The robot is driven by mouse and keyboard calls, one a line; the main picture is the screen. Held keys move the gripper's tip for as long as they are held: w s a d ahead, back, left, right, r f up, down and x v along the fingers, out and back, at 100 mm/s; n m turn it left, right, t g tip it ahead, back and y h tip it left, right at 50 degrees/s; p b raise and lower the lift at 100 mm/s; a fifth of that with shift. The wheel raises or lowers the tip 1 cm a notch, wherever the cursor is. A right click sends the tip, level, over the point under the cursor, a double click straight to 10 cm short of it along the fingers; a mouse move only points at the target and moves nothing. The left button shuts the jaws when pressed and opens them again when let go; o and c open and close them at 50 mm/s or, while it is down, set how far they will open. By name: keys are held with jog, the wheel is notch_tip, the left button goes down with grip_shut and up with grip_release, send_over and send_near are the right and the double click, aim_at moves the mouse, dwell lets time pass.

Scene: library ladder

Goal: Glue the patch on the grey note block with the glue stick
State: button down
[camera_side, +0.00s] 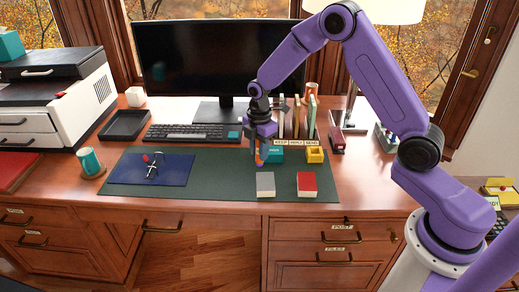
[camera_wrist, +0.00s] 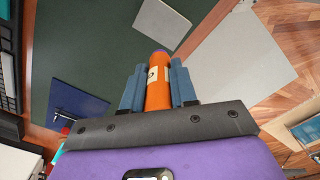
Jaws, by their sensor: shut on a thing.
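My gripper (camera_side: 257,148) is shut on an orange glue stick (camera_wrist: 158,88), which also shows below the fingers in the side view (camera_side: 258,161). In the wrist view the stick lies between the two blue-grey fingers, with a purple end pointing away from my gripper. The grey note block (camera_side: 265,184) stands on the dark green desk mat (camera_side: 225,186), in front of and below my gripper, apart from the stick. It also shows at the top of the wrist view (camera_wrist: 162,24). I cannot make out a separate patch on its pale top.
A red-topped block (camera_side: 307,184) stands right of the grey one. A teal block (camera_side: 272,155) and a yellow holder (camera_side: 315,155) are behind. A blue pad (camera_side: 120,168) with small tools lies left. Keyboard (camera_side: 185,132) and monitor (camera_side: 190,60) are at the back. The mat's front left is clear.

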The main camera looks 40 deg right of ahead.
aim_at(260, 165)
jog(key=shift+f, duration=0.2)
jog(key=shift+f, duration=3.7)
jog(key=shift+s+d+f, duration=0.15)
jog(key=shift+s+d, duration=1.1)
jog(key=shift+d, duration=0.2)
jog(key=w+a, duration=0.2)
jog(key=a, duration=0.1)
jog(key=shift+w, duration=0.3)
jog(key=shift+w+d, duration=0.25)
jog(key=shift+d, duration=0.65)
jog(key=shift+s+d, duration=1)
jog(key=shift+d, duration=0.15)
jog(key=shift+w+a, duration=1.35)
jog(key=shift+a, duration=0.2)
notch_tip(260, 165, up, 8)
